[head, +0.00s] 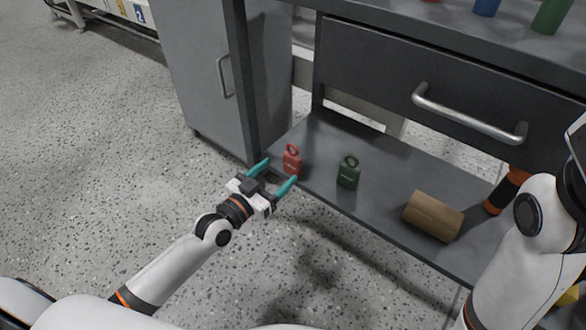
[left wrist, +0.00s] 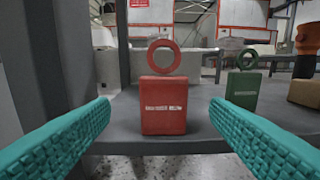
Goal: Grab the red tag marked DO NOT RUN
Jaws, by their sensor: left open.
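The red tag (head: 291,161) stands upright on the left end of the grey lower shelf, with a ring on top. In the left wrist view the red tag (left wrist: 163,103) is centred between my fingers and shows a white printed line too small to read surely. My left gripper (head: 272,174) is open just in front of the tag, its teal fingers (left wrist: 162,128) to either side and apart from it. A similar green tag (head: 348,172) stands to the right, also in the left wrist view (left wrist: 243,90). My right gripper is out of view.
The lower shelf (head: 385,211) also holds a wooden block (head: 433,215) and an orange and black object (head: 507,190) farther right. A drawer with a metal handle (head: 468,116) hangs above. A dark upright post (head: 243,80) stands close left of the red tag.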

